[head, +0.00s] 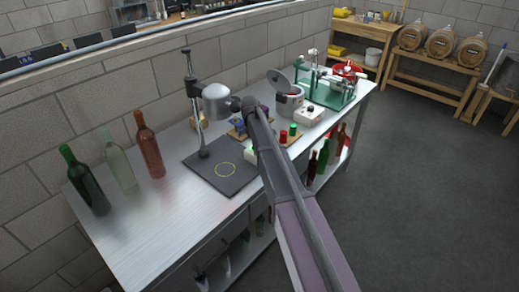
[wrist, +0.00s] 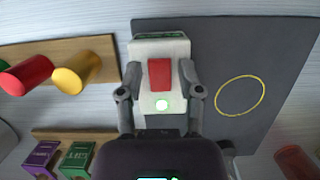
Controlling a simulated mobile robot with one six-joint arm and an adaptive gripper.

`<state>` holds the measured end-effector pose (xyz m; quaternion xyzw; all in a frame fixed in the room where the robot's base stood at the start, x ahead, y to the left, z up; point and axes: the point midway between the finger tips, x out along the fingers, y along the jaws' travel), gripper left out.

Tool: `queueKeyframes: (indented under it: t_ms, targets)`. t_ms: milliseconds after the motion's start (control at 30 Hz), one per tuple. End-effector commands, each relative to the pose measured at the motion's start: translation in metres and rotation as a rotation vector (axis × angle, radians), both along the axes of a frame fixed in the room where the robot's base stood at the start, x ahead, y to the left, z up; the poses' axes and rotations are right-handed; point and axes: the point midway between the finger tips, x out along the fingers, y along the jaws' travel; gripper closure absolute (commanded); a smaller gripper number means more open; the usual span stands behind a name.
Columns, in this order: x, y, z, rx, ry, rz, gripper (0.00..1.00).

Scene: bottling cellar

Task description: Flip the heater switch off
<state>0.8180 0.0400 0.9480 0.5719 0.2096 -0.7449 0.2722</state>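In the head view a white box (head: 251,155) shows beside the dark mat, partly behind my arm, and my gripper is hard to make out. A second white box (head: 309,114) with a dark knob stands by the lidded pot (head: 289,103). No label shows which is the heater's.
The dark mat (wrist: 225,50) with a yellow ring is right of the switch box. Red (wrist: 27,74) and yellow (wrist: 77,73) cylinders on a board, and purple (wrist: 42,156) and green (wrist: 78,158) boxes, are left. Several bottles (head: 117,163) stand at the bench's left end.

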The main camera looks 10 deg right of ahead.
Motion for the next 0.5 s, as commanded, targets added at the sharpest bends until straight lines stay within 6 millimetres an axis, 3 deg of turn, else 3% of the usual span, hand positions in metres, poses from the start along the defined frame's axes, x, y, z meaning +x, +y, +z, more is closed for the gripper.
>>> queueKeyframes:
  t_ms: [500]
  targets:
    - [0.0001,-0.0002,0.0001,0.008,-0.009,0.000,0.34]
